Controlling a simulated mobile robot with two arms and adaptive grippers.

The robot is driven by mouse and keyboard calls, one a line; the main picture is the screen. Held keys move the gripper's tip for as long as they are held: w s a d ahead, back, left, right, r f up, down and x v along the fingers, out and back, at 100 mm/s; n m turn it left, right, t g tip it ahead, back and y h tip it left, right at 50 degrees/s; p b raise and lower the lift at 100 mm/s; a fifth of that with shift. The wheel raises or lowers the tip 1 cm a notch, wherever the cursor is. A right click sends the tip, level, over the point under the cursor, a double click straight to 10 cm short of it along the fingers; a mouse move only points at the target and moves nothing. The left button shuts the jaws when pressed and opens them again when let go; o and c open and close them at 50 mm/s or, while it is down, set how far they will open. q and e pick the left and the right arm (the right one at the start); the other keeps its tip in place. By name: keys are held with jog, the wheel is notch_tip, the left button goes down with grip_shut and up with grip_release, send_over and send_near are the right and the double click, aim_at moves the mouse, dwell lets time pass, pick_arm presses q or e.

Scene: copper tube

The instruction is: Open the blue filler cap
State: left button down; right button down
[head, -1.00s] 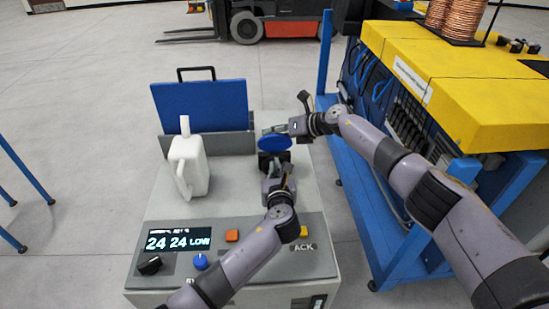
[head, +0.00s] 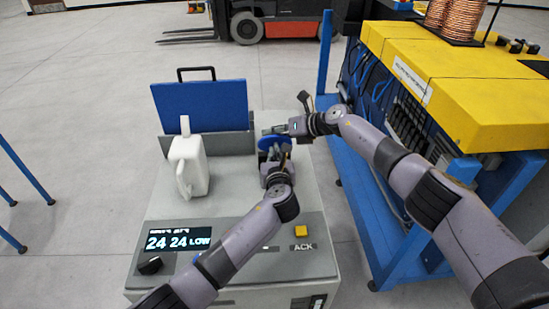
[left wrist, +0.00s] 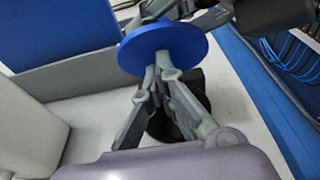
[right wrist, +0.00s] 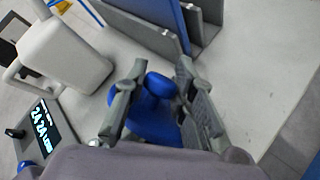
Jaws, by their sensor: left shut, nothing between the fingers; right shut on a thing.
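The blue filler cap (head: 264,143) is a blue disc near the right rear of the grey machine's top. It also shows in the left wrist view (left wrist: 160,48) and the right wrist view (right wrist: 152,122). My right gripper (head: 272,131) is shut on the cap, with its fingers on both sides of the raised blue grip in the right wrist view. My left gripper (head: 273,155) is shut and empty, its fingertips at the cap's lower edge in the left wrist view; I cannot tell whether they touch. A black filler neck (left wrist: 165,125) is partly hidden behind the left fingers.
A white jug (head: 188,165) stands left of the cap. A blue upright panel (head: 200,103) with a black handle stands behind. The machine's front carries a display (head: 178,239) and an orange-yellow button (head: 301,231). A blue rack with a yellow top (head: 455,80) is close on the right.

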jog(key=c, duration=1.6)
grip_release()
jog(key=shift+s+f, duration=0.25)
jog(key=shift+f, duration=0.1)
jog(key=shift+o, duration=1.4)
jog(key=shift+w, duration=0.1)
jog(key=shift+w+r, duration=0.1)
jog(key=shift+r, duration=0.15)
